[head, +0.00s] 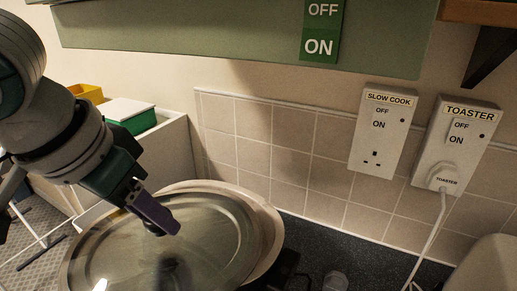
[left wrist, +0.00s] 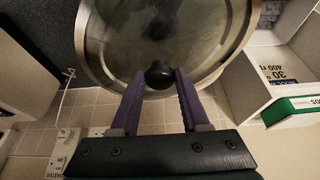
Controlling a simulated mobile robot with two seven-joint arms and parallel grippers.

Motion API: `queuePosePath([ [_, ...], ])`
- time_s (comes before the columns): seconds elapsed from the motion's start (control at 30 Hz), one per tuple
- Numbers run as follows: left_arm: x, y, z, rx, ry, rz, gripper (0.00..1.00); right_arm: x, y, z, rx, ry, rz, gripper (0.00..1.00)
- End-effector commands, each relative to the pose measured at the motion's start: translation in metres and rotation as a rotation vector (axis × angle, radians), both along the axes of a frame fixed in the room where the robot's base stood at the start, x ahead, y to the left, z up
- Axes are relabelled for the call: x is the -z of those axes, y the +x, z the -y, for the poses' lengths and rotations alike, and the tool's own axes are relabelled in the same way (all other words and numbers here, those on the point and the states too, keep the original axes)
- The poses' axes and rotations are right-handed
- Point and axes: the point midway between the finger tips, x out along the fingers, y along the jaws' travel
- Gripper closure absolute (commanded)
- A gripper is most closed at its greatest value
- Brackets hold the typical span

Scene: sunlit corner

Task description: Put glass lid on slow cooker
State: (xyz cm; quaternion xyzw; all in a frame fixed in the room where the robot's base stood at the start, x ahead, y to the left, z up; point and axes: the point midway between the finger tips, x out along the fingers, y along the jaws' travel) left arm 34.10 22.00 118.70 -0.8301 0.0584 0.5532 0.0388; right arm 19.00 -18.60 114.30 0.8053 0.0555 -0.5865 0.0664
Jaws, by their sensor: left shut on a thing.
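The glass lid (head: 212,242) is a clear oval pane with a metal rim and a black knob. My left gripper (head: 160,218) is shut on the knob. In the left wrist view, the black knob (left wrist: 158,74) sits between the two purple fingers, with the lid (left wrist: 205,40) beyond them. The slow cooker (head: 272,228) shows as a pale oval rim behind and to the right of the lid. The lid overlaps most of it and reaches further left and nearer. I cannot tell whether lid and cooker touch. My right gripper is not in view.
A dark speckled worktop (head: 345,250) runs along the tiled wall. Sockets labelled SLOW COOK (head: 383,130) and TOASTER (head: 455,150) are on the wall; a white plug (head: 443,178) and cable hang from the latter. A white unit with a green-sided box (head: 130,115) stands left.

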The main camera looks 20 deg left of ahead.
Motion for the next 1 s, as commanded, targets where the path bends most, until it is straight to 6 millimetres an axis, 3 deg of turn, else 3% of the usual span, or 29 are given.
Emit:
queuePosePath([
  [0.1,-0.003,0.027,0.004,-0.001,-0.002,0.004,1.00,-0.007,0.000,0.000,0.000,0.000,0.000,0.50],
  [0.2,-0.002,0.040,0.006,0.000,0.000,0.001,1.00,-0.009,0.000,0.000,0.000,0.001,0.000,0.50],
  [0.43,-0.002,0.056,0.008,-0.001,-0.001,0.002,1.00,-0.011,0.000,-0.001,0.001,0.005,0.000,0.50],
  [0.67,-0.002,0.088,0.013,-0.001,-0.002,0.002,1.00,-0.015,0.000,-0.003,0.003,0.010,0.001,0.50],
  [0.8,0.012,0.087,0.012,0.001,0.003,-0.002,1.00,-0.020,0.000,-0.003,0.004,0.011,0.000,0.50],
  [1.0,0.015,0.087,0.012,0.001,0.002,0.001,1.00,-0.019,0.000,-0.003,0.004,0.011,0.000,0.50],
])
